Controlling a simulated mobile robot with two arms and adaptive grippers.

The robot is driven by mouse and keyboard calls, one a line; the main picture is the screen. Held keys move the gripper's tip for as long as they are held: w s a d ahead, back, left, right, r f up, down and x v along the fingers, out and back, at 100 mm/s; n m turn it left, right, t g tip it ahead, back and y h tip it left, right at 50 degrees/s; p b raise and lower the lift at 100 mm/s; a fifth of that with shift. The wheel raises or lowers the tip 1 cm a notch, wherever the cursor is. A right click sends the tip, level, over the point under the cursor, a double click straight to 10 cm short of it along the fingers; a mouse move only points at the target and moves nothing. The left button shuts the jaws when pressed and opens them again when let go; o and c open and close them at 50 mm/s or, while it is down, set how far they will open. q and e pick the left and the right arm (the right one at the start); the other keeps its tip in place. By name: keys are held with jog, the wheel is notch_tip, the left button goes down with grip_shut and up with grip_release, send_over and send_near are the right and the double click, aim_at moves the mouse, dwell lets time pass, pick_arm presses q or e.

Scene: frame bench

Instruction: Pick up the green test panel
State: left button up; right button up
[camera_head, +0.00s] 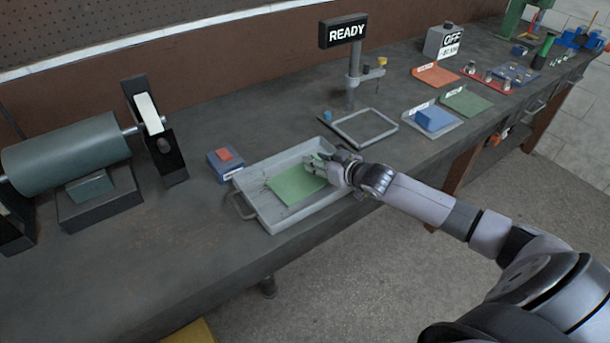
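A flat green panel (295,185) lies in a shallow grey metal tray (270,215) at the middle of the bench. My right gripper (314,163) is over the tray, at the upper right edge of the green panel. Its fingers look close to or touching that edge, but I cannot tell whether they are closed on it. Another green plate (466,102) lies flat further back on the right. My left gripper is not in view.
A motor-like cylinder (65,155) stands at left. A blue box with a red top (224,162) sits beside the tray. An empty frame (365,128) and a READY sign on a post (343,32) stand behind. A blue block (433,118) lies at right. The front left bench is clear.

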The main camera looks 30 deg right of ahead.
jog(key=shift+c, duration=0.2)
grip_shut()
jog(key=shift+r, duration=0.1)
dwell(0.4)
